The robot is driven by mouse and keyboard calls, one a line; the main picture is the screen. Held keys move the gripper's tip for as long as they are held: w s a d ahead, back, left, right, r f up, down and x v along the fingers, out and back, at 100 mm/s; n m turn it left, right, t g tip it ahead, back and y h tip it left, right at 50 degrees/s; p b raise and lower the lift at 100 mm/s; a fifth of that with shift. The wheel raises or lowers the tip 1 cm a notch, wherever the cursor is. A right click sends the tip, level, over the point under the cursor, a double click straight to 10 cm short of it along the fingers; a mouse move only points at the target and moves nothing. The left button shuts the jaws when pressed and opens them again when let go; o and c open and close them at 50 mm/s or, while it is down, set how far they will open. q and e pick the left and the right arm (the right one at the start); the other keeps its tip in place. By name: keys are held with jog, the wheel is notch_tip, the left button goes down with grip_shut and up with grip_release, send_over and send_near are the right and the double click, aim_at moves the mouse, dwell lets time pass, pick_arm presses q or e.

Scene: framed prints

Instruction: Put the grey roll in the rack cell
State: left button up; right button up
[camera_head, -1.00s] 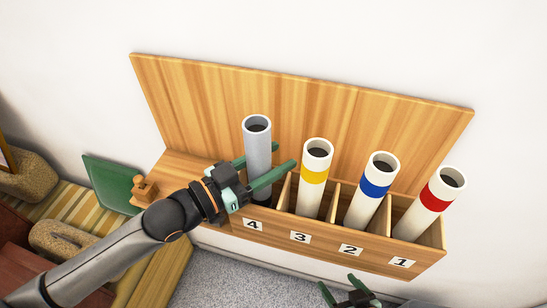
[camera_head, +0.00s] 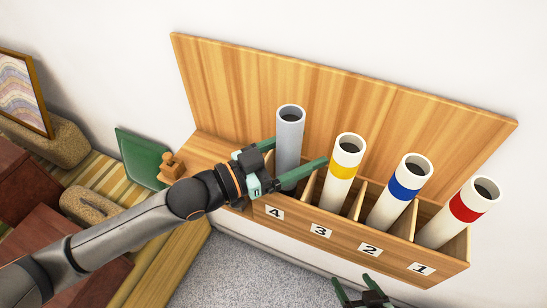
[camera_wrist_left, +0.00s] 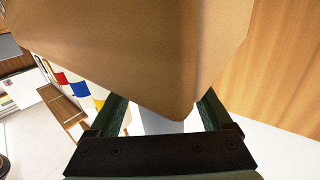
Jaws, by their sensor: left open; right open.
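The grey roll (camera_head: 289,147) stands upright in the rack cell marked 4 (camera_head: 274,213), at the left end of the wooden rack (camera_head: 340,238). Its top is open and its foot is hidden by the rack front. My left gripper (camera_head: 299,152) is open at the roll's left side, one finger behind and one in front. In the left wrist view a pale grey piece of the roll (camera_wrist_left: 163,122) shows between the fingers, below a large brown shape that I cannot identify. My right gripper (camera_head: 357,288) is open and empty at the bottom edge, in front of the rack.
White rolls with yellow (camera_head: 343,168), blue (camera_head: 403,190) and red (camera_head: 464,208) bands stand in cells 3, 2 and 1. A wooden backboard (camera_head: 240,90) rises behind. Grey carpet in front is clear.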

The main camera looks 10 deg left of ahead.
pick_arm(q)
jog(key=b+v, duration=0.1)
jog(key=v, duration=0.9)
jog(key=shift+f, duration=0.2)
jog(key=shift+v, duration=0.8)
jog(key=shift+s+r, duration=0.1)
